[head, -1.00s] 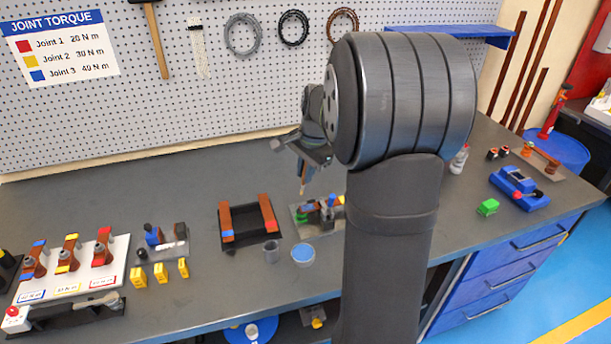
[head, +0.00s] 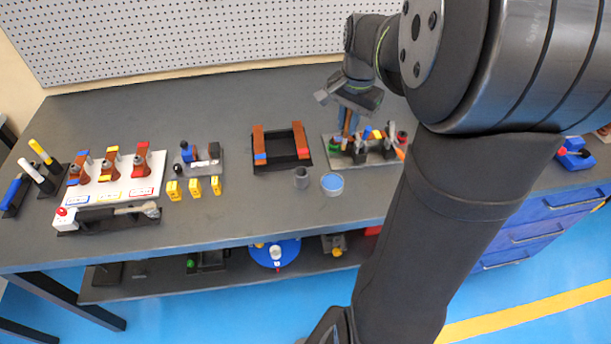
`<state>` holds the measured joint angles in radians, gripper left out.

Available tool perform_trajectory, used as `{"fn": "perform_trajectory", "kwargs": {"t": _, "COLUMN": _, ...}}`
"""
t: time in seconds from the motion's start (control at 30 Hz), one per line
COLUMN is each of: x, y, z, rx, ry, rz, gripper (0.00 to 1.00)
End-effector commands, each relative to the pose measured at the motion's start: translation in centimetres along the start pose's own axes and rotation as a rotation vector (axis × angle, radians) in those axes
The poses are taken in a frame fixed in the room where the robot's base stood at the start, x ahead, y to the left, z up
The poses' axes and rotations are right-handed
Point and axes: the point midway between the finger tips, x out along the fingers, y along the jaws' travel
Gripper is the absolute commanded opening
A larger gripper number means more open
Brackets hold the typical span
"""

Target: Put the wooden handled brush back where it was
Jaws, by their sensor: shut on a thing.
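My gripper (head: 349,104) is at the back right of the bench, pointing down. It is shut on the wooden handled brush (head: 349,122), whose brown shaft hangs below the jaws, roughly upright. The brush is over the left part of a grey holder plate (head: 378,160) with dark, red, green, blue and yellow pieces on it. The brush's lower end is lost among these pieces, so I cannot tell whether it touches the holder or sits in a slot.
A grey cup (head: 301,178) and a blue-topped round tub (head: 332,184) stand just in front of the holder. A black frame with brown bars (head: 282,164) is to its left. Yellow blocks (head: 195,188) and a white board (head: 146,184) lie further left. My arm covers the right side.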

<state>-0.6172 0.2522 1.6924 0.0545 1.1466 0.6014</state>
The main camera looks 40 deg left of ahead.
Motion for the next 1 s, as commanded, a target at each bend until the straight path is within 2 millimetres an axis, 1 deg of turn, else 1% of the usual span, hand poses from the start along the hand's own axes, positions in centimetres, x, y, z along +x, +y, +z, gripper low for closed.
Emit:
{"fn": "perform_trajectory", "kwargs": {"t": 0.03, "x": -0.2, "y": 0.9, "z": 1.1, "rx": -0.039, "ry": -0.003, "rz": 0.015, "gripper": 0.00}}
{"fn": "perform_trajectory", "kwargs": {"t": 0.13, "x": -0.3, "y": 2.2, "z": 2.8, "rx": -0.106, "ry": -0.012, "rz": 0.045, "gripper": 0.00}}
{"fn": "perform_trajectory", "kwargs": {"t": 0.23, "x": -0.3, "y": 3.0, "z": 3.7, "rx": -0.147, "ry": -0.018, "rz": 0.062, "gripper": 0.00}}
{"fn": "perform_trajectory", "kwargs": {"t": 0.3, "x": 0.0, "y": 2.8, "z": 4.2, "rx": -0.163, "ry": -0.020, "rz": 0.069, "gripper": 0.00}}
{"fn": "perform_trajectory", "kwargs": {"t": 0.37, "x": 0.5, "y": 2.2, "z": 4.5, "rx": -0.169, "ry": -0.023, "rz": 0.072, "gripper": 0.00}}
{"fn": "perform_trajectory", "kwargs": {"t": 0.47, "x": 1.9, "y": 0.3, "z": 5.2, "rx": -0.171, "ry": -0.024, "rz": 0.073, "gripper": 0.00}}
{"fn": "perform_trajectory", "kwargs": {"t": 0.6, "x": 4.2, "y": -2.7, "z": 6.3, "rx": -0.171, "ry": -0.024, "rz": 0.072, "gripper": 0.00}}
{"fn": "perform_trajectory", "kwargs": {"t": 0.7, "x": 5.5, "y": -4.6, "z": 7.0, "rx": -0.169, "ry": -0.023, "rz": 0.072, "gripper": 0.00}}
{"fn": "perform_trajectory", "kwargs": {"t": 0.8, "x": 6.6, "y": -6.1, "z": 7.4, "rx": -0.167, "ry": -0.022, "rz": 0.071, "gripper": 0.00}}
{"fn": "perform_trajectory", "kwargs": {"t": 0.9, "x": 7.2, "y": -6.9, "z": 7.7, "rx": -0.165, "ry": -0.021, "rz": 0.070, "gripper": 0.00}}
{"fn": "perform_trajectory", "kwargs": {"t": 1.0, "x": 7.4, "y": -7.2, "z": 7.8, "rx": -0.163, "ry": -0.020, "rz": 0.069, "gripper": 0.00}}
